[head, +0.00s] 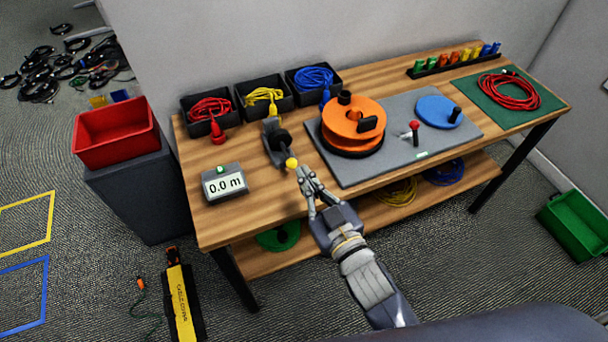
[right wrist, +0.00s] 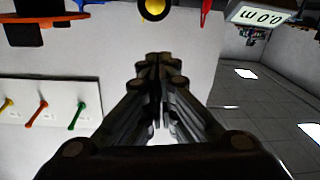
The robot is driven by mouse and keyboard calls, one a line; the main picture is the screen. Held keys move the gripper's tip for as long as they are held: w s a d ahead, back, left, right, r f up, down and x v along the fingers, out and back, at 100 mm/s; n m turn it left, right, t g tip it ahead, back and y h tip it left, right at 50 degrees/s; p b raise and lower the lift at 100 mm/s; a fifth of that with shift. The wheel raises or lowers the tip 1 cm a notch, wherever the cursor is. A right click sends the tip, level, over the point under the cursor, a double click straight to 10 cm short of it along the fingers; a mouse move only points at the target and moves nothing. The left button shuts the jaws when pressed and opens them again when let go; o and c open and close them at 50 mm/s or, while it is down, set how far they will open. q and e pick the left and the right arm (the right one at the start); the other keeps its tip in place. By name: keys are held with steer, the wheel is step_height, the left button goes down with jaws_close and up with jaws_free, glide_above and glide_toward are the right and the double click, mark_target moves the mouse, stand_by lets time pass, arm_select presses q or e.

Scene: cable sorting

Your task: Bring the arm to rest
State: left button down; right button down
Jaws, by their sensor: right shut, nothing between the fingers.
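My right gripper (head: 312,184) is at the front edge of the wooden table (head: 240,229), in the middle of the head view. Its fingers are together and hold nothing; in the right wrist view the fingers (right wrist: 158,70) also show closed. The tip is just below a yellow knob (head: 291,163) on a grey device with a black wheel (head: 276,140). The same yellow knob seems to show at the top of the right wrist view (right wrist: 154,8). I cannot tell whether the fingers touch it. My left gripper is not in view.
An orange reel (head: 352,124) stands on a grey board (head: 412,159). A display reading 0.0 m (head: 224,183) is at the left. Black bins with cables (head: 265,97) line the back. A red bin (head: 114,133) and a green crate (head: 575,226) flank the table. The floor in front holds a cable cover (head: 182,301).

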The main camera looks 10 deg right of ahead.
stand_by(0.4)
steer(key=s+d+f+m+g+h, duration=0.4)
steer(key=s+d+f+g+h, duration=0.1)
steer(key=s+d+f+g, duration=0.85)
steer(key=s+d+f, duration=0.1)
steer(key=s, duration=0.6)
step_height(320, 180, down, 26)
steer(key=s+g, duration=0.1)
steer(key=s, duration=0.1)
steer(key=s+d+f+g, duration=0.1)
steer(key=s+d+f, duration=0.2)
steer(key=s+f, duration=1.2)
steer(key=shift+s+f+n+h, duration=0.15)
steer(key=shift+s+n+h, duration=0.25)
steer(key=shift+s, duration=0.1)
